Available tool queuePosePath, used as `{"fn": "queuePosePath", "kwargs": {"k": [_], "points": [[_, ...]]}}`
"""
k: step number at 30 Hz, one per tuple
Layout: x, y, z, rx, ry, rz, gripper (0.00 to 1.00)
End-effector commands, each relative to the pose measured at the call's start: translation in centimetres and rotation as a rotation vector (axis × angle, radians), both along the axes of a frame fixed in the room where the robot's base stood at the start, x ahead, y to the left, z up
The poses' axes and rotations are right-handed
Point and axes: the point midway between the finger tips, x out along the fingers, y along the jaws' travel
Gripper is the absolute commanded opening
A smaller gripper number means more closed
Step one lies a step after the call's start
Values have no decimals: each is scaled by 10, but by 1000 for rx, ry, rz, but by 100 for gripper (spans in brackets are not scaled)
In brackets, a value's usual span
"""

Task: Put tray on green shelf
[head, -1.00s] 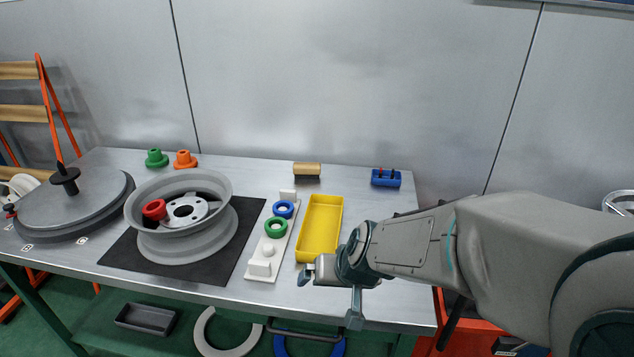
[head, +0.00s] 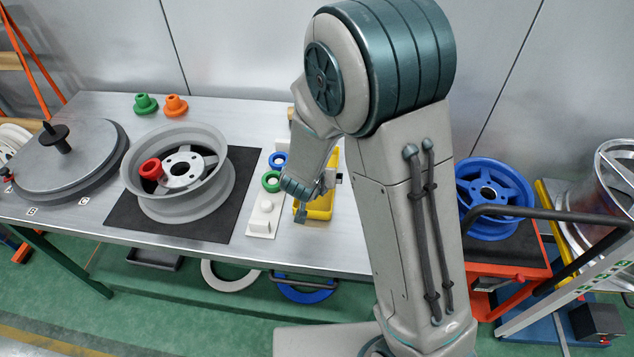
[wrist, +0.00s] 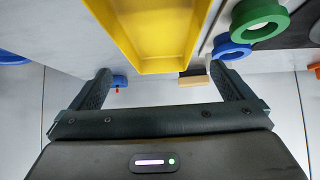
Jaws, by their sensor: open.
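The yellow tray (head: 319,214) is a long shallow box lying on the metal table (head: 285,250). My arm partly hides it in the head view. My gripper (head: 317,200) is over the tray, pointing down. In the wrist view, my gripper (wrist: 160,72) is open and empty, with its fingers spread to either side of the tray's (wrist: 160,35) near end. I cannot tell whether the fingertips are below the rim.
Left of the tray are a white holder (head: 263,222) with green (head: 271,181) and blue rings, and a grey wheel rim (head: 178,207) on a black mat. A dark tray (head: 153,259), white ring (head: 229,282) and blue ring (head: 305,293) lie under the table. A blue wheel (head: 490,198) is right.

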Motion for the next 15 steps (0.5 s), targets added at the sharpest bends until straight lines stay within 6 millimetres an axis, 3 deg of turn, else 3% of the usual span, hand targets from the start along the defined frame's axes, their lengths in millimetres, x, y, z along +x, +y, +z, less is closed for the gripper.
{"fn": "queuePosePath", "kwargs": {"k": [15], "points": [[30,-6,-42,1,3,4,100]]}}
